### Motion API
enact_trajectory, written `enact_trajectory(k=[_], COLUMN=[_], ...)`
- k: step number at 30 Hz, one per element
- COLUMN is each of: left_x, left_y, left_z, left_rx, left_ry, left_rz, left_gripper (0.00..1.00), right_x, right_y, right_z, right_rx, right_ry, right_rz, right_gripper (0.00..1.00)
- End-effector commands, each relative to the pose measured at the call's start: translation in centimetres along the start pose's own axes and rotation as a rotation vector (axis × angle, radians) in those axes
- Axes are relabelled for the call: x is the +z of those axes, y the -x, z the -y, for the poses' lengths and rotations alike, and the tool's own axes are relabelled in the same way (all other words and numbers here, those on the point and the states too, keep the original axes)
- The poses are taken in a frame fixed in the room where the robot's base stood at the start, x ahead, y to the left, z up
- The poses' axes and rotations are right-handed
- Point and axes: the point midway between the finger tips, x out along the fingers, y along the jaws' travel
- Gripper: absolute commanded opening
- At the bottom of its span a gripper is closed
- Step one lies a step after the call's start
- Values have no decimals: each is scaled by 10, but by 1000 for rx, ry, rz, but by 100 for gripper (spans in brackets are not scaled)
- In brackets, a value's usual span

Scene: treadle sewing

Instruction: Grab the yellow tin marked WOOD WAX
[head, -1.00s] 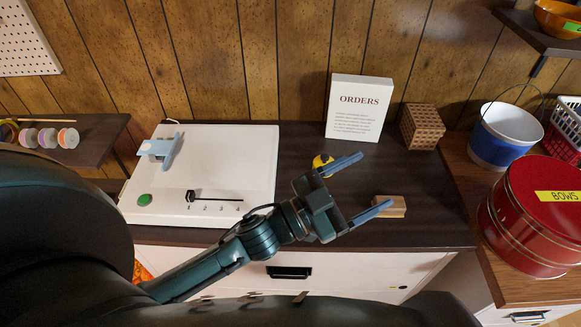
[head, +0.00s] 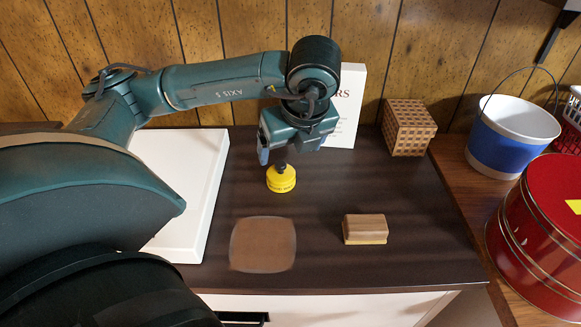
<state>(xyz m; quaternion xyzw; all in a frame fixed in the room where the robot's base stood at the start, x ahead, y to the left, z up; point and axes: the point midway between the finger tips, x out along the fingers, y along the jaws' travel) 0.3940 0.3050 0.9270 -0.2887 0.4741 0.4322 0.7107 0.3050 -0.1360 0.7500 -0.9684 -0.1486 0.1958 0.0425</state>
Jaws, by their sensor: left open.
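A small round yellow tin (head: 281,179) stands upright on the dark tabletop, with small dark lettering on its side that I cannot read. My left gripper (head: 292,150) is open, pointing down above and just behind the tin. I cannot tell whether the fingers touch the tin. My right gripper is out of view.
A wooden block (head: 365,229) and a flat brown patch (head: 262,245) lie in front of the tin. Behind are the white sign (head: 347,105), partly covered by my arm, and a lattice box (head: 408,128). A white panel (head: 187,190) lies left. A bucket (head: 511,135) and red tin (head: 540,225) stand right.

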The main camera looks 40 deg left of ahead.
Motion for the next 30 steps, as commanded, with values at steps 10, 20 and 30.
enact_trajectory(k=[10,20,30], left_x=[-2,3,10], left_y=[-66,-96,-126], left_z=[0,0,0], left_rx=[4,4,1], left_ry=[2,2,1], left_rz=[-2,-3,-1], left_gripper=[83,83,83], right_x=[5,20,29], right_y=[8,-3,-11], right_z=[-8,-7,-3], right_rx=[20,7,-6], right_ry=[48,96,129], right_rz=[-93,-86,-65], right_gripper=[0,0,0])
